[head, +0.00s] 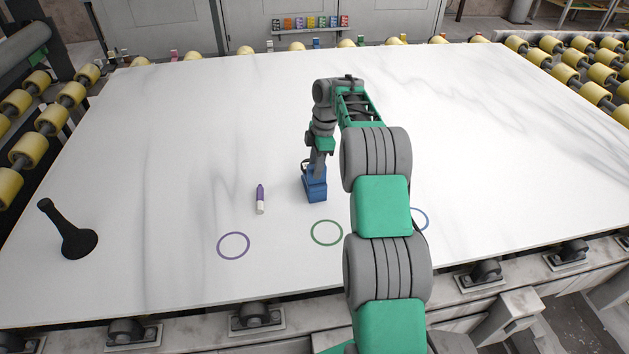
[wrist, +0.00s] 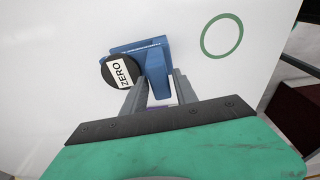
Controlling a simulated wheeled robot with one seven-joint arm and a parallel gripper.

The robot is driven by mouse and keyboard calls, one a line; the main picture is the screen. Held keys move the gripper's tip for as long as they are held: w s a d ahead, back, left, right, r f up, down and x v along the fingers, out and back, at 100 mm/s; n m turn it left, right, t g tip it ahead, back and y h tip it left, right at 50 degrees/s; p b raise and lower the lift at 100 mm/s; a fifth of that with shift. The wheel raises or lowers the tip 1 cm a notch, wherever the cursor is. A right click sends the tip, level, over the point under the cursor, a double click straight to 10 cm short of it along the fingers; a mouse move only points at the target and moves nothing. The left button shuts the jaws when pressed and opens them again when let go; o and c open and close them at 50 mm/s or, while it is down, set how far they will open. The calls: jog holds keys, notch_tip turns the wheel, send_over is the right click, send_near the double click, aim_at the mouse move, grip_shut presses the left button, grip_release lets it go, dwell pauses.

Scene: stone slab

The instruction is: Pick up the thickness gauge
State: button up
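A blue block-like tool (head: 315,187) stands on the white slab directly under my gripper; I take it for the thickness gauge. In the wrist view, the gauge (wrist: 154,58) carries a round black disc (wrist: 120,71) with a white "ZERO" label. My gripper (wrist: 158,82) points down at it, with its grey fingers apart on either side of the blue body. The fingers look very close to its sides, but whether they press on it cannot be seen. In the head view, the fingertips are too small to make out.
A purple-and-white marker (head: 260,200) lies left of the gauge. A black flared object (head: 68,230) is at the far left. Purple (head: 233,245), green (head: 327,233) and partly hidden blue (head: 424,219) rings mark the slab (head: 480,140). Small coloured boxes (head: 310,22) stand beyond the slab's back edge.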

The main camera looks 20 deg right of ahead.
aim_at(316, 190)
notch_tip(316, 190, down, 4)
jog(key=shift+a+r+p, duration=0.1)
jog(key=shift+r+p, duration=0.05)
jog(key=shift+p, duration=0.2)
grip_shut()
jog(key=shift+w+r, duration=0.1)
